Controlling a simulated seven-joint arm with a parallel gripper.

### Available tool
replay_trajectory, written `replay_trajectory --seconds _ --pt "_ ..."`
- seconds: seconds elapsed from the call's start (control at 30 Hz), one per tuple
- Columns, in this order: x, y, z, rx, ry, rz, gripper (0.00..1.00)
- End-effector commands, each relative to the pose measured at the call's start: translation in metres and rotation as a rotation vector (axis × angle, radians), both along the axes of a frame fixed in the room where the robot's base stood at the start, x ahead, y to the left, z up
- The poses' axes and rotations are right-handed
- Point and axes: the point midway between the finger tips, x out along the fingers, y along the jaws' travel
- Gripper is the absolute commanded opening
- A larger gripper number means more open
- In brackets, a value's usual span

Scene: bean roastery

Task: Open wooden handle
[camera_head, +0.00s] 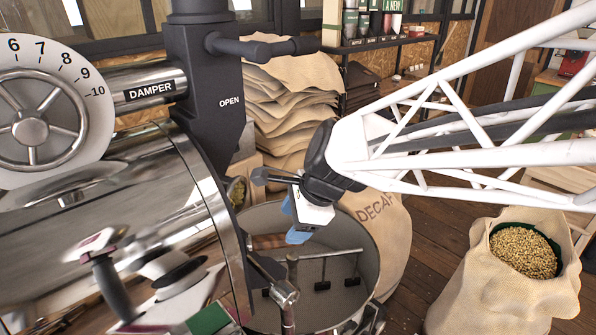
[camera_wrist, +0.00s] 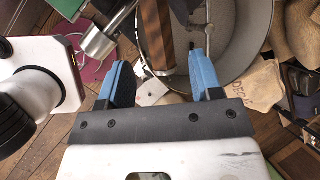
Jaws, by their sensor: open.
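The wooden handle (camera_head: 268,241) is a short brown bar beside the front of the roaster, above the round metal bin, partly hidden behind my gripper in the head view. In the wrist view the wooden handle (camera_wrist: 157,32) has light and dark stripes and runs down from the top edge, ahead of the gap between my fingers. My gripper (camera_head: 293,222) has blue fingers and hangs just right of the handle. In the wrist view my gripper (camera_wrist: 163,75) is open, with nothing held between its fingers. Contact with the handle does not show.
The shiny roaster drum (camera_head: 110,225) fills the left. The round bin (camera_head: 345,240) lies below my gripper. A metal cylinder (camera_wrist: 107,38) juts close to the left finger. A sack of beans (camera_head: 525,250) stands at right; the wooden floor (camera_head: 425,255) between is clear.

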Motion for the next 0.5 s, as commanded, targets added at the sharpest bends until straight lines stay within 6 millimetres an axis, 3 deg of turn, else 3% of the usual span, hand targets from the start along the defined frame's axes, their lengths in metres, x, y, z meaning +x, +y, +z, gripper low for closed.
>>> replay_trajectory --seconds 0.5 --pt "0.008 0.023 -0.05 -0.002 0.002 0.0 0.59"
